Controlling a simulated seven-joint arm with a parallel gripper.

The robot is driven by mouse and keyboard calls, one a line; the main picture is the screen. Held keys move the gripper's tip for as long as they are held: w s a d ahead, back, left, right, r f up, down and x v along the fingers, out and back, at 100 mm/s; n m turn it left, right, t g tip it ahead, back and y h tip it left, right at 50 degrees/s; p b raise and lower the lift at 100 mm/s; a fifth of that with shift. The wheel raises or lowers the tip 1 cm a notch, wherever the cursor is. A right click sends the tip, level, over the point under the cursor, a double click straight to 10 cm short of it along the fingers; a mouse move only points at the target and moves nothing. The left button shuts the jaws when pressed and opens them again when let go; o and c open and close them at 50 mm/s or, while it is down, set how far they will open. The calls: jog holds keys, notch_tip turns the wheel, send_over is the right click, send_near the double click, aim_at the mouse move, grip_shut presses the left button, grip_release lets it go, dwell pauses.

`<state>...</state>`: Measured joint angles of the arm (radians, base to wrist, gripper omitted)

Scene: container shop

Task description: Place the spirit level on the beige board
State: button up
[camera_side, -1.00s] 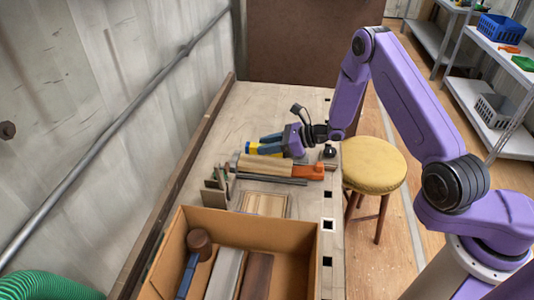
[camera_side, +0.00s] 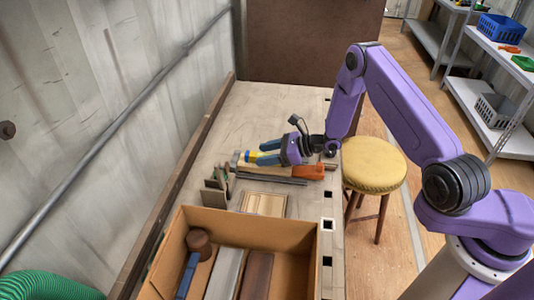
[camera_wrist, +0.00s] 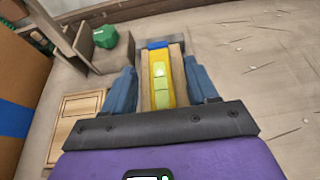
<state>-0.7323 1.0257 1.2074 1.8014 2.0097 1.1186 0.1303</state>
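The yellow spirit level (camera_wrist: 159,80) with a blue end lies between the blue fingers of my gripper (camera_wrist: 161,78) in the wrist view. Tan strips flank it on both sides. In the side view my gripper (camera_side: 268,152) is shut around the level (camera_side: 249,157), mostly hidden by the fingers. It is low over the bench, at the wooden tool with the orange end (camera_side: 308,171); I cannot tell the height gap. The beige board (camera_side: 263,205) lies flat and empty on the bench, nearer the side camera; it also shows at left in the wrist view (camera_wrist: 72,128).
An open cardboard box (camera_side: 255,232) with several items stands nearest the side camera. A grey block with a green piece (camera_wrist: 105,42) stands near the board. A dark bar (camera_side: 272,180) lies between tool and board. A yellow stool (camera_side: 372,165) stands right of the bench.

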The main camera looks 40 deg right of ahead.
jog(key=shift+d+r, duration=0.1)
jog(key=v, duration=1.2)
jog(key=s+a+r+n+g+y, duration=0.1)
jog(key=s+a+r+n+g, duration=1.1)
jog(key=n, duration=0.5)
jog(key=s+d+r+n+t+h, duration=0.1)
jog(key=s+d+r+n+h, duration=0.1)
jog(key=s+d+n+h, duration=0.3)
jog(key=s+d+r+n+t+h, duration=0.1)
jog(key=s+d+n+h, duration=0.4)
jog(key=s+n, duration=0.9)
jog(key=r+n, duration=0.1)
jog(key=n, duration=0.2)
jog(key=shift+s+d+r+n+t, duration=0.25)
jog(key=shift+d+n+t, duration=0.05)
